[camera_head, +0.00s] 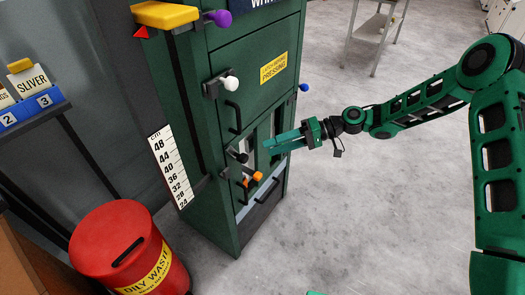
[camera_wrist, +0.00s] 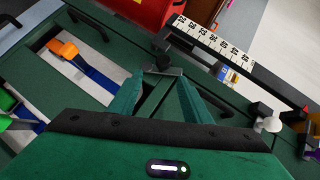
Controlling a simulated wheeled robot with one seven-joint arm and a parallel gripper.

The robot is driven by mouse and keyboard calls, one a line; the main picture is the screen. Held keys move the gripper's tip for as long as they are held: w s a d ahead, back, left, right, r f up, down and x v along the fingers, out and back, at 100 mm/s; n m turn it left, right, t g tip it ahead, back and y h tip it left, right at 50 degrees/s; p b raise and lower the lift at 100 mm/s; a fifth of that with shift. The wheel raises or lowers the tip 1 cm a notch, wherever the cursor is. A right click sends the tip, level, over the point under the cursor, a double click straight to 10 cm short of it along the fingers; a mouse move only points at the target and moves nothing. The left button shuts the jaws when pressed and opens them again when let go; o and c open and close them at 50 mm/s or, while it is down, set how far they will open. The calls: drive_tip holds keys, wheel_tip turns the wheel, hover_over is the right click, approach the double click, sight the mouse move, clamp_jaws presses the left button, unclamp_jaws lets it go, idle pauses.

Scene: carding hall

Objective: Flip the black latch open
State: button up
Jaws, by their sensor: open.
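The black latch (camera_head: 241,156) sits on the front of the green cabinet (camera_head: 215,190), below the latch with a white knob (camera_head: 231,83). In the wrist view the black latch (camera_wrist: 162,64) shows just beyond the fingertips, roughly between them. My gripper (camera_head: 267,147) is open and empty, with its green fingers pointing left toward the black latch. A small gap seems to lie between them. In the wrist view my gripper (camera_wrist: 160,80) has its two fingers spread in front of the cabinet face. Whether the fingers touch anything is unclear.
An orange knob (camera_head: 257,176) sits just below the black latch. Black door handles (camera_head: 234,117) stick out nearby. The cabinet also carries a purple knob (camera_head: 219,18) and a height scale (camera_head: 171,166). A red oily waste bin (camera_head: 105,240) stands at left.

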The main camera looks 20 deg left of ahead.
drive_tip(key=shift+v, duration=1.25)
drive_tip(key=s+d+r+m+t+h, duration=0.2)
drive_tip(key=d+r+h, duration=0.1)
drive_tip(key=d, duration=0.8)
drive_tip(key=s+d+r+m+t+h, duration=0.15)
drive_tip(key=d+h, duration=0.25)
drive_tip(key=d, duration=0.8)
drive_tip(key=s+d+r+m+t+h, duration=0.2)
drive_tip(key=s+d+r+m+h, duration=0.15)
drive_tip(key=d, duration=0.75)
drive_tip(key=s+d+r+m+h, duration=0.1)
drive_tip(key=s+d+r+m, duration=0.2)
drive_tip(key=s+d, duration=0.5)
drive_tip(key=s+d+r+m+h, duration=0.1)
drive_tip(key=s+d+r+m, duration=0.2)
drive_tip(key=s+d, duration=0.5)
drive_tip(key=s+m, duration=0.1)
drive_tip(key=s, duration=0.8)
drive_tip(key=shift+d+m, duration=0.4)
drive_tip(key=shift+s+r+h, duration=0.1)
drive_tip(key=shift+h, duration=0.15)
